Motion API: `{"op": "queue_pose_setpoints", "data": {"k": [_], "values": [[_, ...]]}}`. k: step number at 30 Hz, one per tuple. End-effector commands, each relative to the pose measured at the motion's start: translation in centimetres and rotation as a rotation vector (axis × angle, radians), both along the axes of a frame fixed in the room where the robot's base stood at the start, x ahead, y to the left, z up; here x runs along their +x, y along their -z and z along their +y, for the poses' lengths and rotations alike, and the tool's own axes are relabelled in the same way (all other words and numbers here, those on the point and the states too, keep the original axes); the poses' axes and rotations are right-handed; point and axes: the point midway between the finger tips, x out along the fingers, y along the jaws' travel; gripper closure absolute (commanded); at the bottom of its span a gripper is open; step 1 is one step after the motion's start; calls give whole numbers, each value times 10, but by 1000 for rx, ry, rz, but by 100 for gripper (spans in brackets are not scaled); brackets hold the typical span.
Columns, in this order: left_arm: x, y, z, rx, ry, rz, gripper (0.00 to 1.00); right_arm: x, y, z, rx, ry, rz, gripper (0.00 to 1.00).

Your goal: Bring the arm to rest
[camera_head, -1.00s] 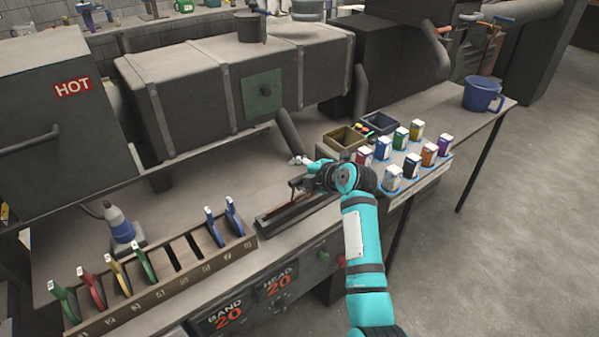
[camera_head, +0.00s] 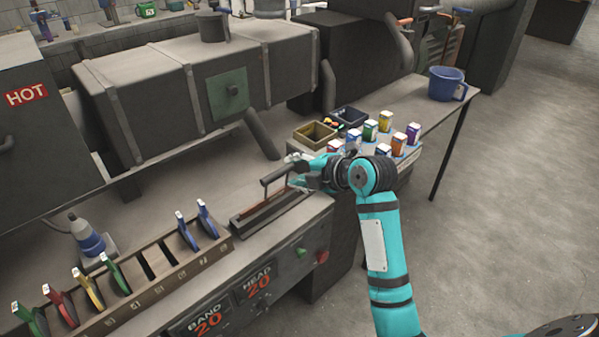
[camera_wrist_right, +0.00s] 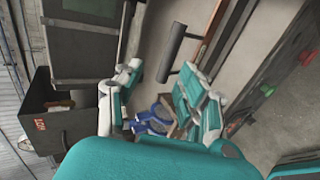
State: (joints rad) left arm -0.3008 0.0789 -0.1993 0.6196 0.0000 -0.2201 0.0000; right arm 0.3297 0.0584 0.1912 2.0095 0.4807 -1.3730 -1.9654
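My right arm is teal and comes in from the lower right of the head view. Its gripper (camera_head: 300,172) is above the bench, beside a dark handle bar (camera_head: 275,174) that stands over a slotted fixture (camera_head: 268,215). In the right wrist view the two teal and white fingers of the gripper (camera_wrist_right: 158,95) are spread apart with nothing held between them. The handle bar (camera_wrist_right: 172,50) shows beyond the fingers there. My left gripper is not in view.
A rack (camera_head: 150,275) of coloured tabs lies left of the fixture. Small coloured boxes (camera_head: 385,130), an open bin (camera_head: 315,134) and a blue mug (camera_head: 446,84) stand on the right. A large oven-like machine (camera_head: 190,85) is behind. The floor at right is clear.

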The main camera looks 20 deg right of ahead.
Motion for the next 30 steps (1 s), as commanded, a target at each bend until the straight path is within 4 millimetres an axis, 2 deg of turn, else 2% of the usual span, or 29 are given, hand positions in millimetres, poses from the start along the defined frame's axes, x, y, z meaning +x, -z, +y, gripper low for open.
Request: {"op": "queue_pose_setpoints", "data": {"k": [4, 17, 20, 23, 25, 29, 30], "values": [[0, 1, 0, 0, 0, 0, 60, -7, -4, -2, -1, -1, 1, 60], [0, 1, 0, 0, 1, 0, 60, -8, -4, -2, 0, -1, 2, 60], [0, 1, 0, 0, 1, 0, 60, -11, 2, -1, 11, 9, 20, 60], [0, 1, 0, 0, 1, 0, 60, -27, 26, 1, 65, 66, 98, 60], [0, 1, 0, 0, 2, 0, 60, -49, 54, 4, 136, 147, 196, 60], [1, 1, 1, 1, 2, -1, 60, -109, 113, 12, 306, 381, 416, 60], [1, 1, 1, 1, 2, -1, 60, -130, 129, 14, 361, 465, 478, 60]]}}
